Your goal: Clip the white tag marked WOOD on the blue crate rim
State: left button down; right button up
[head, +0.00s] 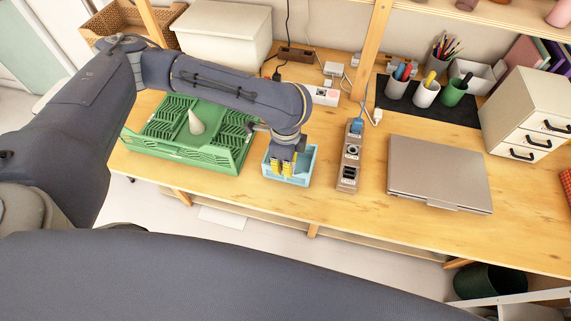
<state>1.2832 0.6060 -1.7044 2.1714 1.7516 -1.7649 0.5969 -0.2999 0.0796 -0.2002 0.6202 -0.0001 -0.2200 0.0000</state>
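The light blue crate (309,163) is a small open box on the wooden table, left of the table's middle. My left gripper (281,169) points down over this crate, with its yellow fingertips at or in front of the near part. The two fingertips look close together, with a small gap. I cannot tell whether anything is between them. I cannot make out a white tag marked WOOD; it may be hidden by the gripper or too small. My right gripper is not in view.
A green crate (150,148) holding a pale cone (196,122) stands left of the blue crate. A power strip (349,160) and a closed laptop (438,172) lie to the right. Cups (426,94) stand on a black mat. A wooden shelf post (371,50) rises behind.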

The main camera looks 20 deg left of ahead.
pick_arm(q)
jog(key=shift+f, duration=1.95)
dwell(4.5)
jog(key=c, duration=1.4)
grip_release()
jog(key=shift+r, duration=0.15)
notch_tip(320, 180, up, 12)
jog(key=shift+f, duration=0.15)
